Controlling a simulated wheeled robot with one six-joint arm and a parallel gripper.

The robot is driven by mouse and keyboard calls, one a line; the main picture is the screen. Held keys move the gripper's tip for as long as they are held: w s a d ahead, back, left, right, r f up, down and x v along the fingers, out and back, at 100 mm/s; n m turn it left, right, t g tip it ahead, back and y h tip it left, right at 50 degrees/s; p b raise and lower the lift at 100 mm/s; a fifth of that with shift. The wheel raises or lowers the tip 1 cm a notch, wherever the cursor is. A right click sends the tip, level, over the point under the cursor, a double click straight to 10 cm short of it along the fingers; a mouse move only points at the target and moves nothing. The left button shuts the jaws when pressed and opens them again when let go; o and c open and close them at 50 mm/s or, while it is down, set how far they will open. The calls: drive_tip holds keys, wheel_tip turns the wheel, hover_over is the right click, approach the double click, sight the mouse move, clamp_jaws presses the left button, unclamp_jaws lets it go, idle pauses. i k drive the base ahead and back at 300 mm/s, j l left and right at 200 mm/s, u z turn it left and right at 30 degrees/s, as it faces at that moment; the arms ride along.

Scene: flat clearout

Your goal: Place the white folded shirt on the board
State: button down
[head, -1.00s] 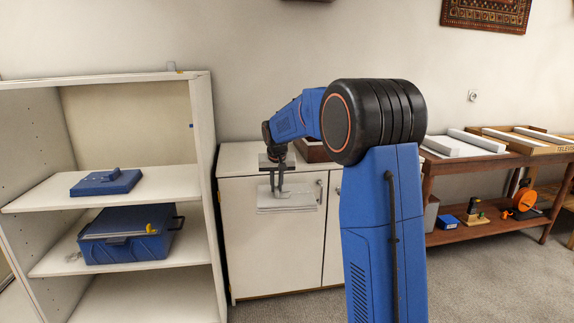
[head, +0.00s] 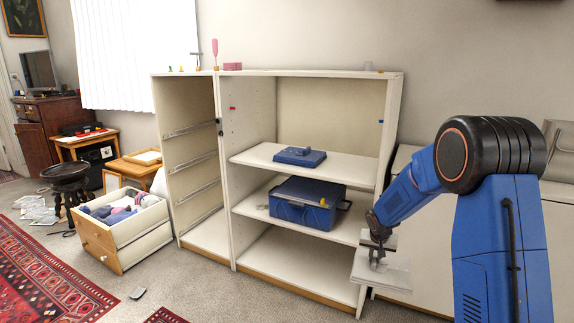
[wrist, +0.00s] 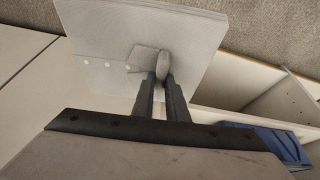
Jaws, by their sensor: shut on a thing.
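The white folded shirt (head: 393,276) hangs flat in my gripper (head: 377,258), at the right of the head view, in front of the shelf unit's right side and the low white cabinet. In the wrist view the shirt (wrist: 200,30) fills the top middle, with a row of small buttons and a collar-like fold. My gripper (wrist: 163,82) is shut on its edge there. I cannot make out a board in the present frames.
A white shelf unit (head: 268,75) holds a blue toolbox (head: 305,207) and a blue flat case (head: 300,156). A pulled-out drawer (head: 118,245) with clothes stands on the floor at left, beside a dark stool (head: 66,180). A red rug (head: 40,270) lies front left; carpet between is mostly clear.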

sight(343, 170)
drive_tip(key=i+j+u, duration=0.15)
drive_tip(key=u, duration=2.75)
drive_tip(key=l+u, duration=0.2)
drive_tip(key=u, duration=0.25)
drive_tip(key=l+z, duration=0.1)
drive_tip(key=z, duration=0.75)
drive_tip(key=l+z, duration=0.15)
drive_tip(key=z, duration=0.25)
drive_tip(key=i+z, duration=0.1)
drive_tip(key=z, duration=0.35)
drive_tip(key=l+z, duration=0.1)
drive_tip(key=z, duration=0.3)
